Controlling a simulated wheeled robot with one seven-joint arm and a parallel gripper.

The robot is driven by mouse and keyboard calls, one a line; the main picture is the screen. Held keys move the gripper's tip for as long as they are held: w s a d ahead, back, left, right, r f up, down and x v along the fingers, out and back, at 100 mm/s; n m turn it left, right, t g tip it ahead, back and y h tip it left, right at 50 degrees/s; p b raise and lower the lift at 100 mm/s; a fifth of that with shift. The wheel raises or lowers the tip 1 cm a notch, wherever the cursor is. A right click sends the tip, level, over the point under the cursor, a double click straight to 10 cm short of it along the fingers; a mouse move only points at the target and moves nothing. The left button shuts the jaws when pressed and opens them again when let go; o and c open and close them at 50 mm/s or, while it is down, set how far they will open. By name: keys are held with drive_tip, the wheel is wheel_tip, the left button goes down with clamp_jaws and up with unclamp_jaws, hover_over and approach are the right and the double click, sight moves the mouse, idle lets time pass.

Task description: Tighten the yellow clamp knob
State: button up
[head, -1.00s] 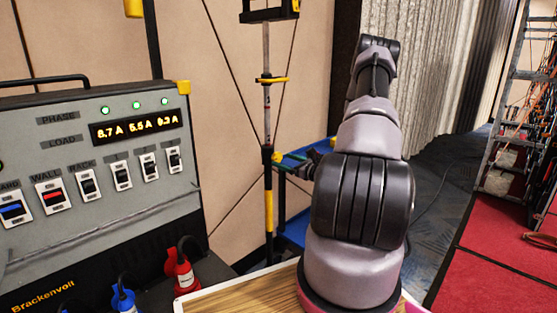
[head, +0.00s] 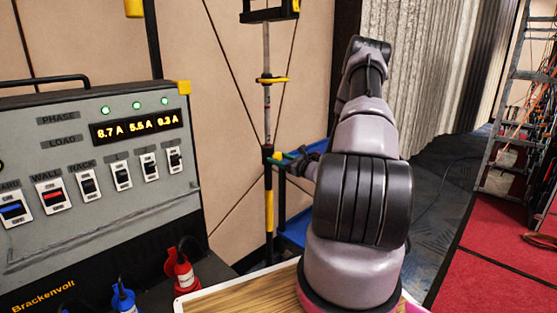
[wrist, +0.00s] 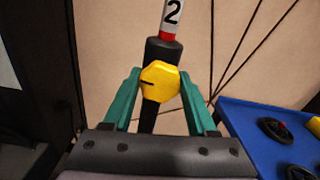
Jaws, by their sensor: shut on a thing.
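The yellow clamp knob (wrist: 161,86) sits on the black collar of an upright stand pole (wrist: 164,48), facing me in the wrist view. It has a short dark line on its left part. My gripper (wrist: 159,74) has its two green fingers on either side of the knob, shut on it. In the head view my gripper (head: 289,156) is small and reaches the pole (head: 268,185) from the right at the collar. The knob is hard to make out there.
A blue surface (wrist: 255,130) with black round knobs lies right of the pole. A power box (head: 100,150) with switches stands at the left in the head view. Thin dark cables run behind the pole. Red floor panels (head: 500,255) lie at the right.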

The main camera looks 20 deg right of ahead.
drive_tip(key=m, duration=0.8)
drive_tip(key=shift+d+m, duration=0.1)
drive_tip(key=shift+m, duration=0.2)
drive_tip(key=m, duration=0.4)
drive_tip(key=shift+f+m, duration=0.1)
drive_tip(key=shift+m, duration=1.7)
drive_tip(key=o, duration=1.4)
drive_tip(key=shift+c, duration=0.2)
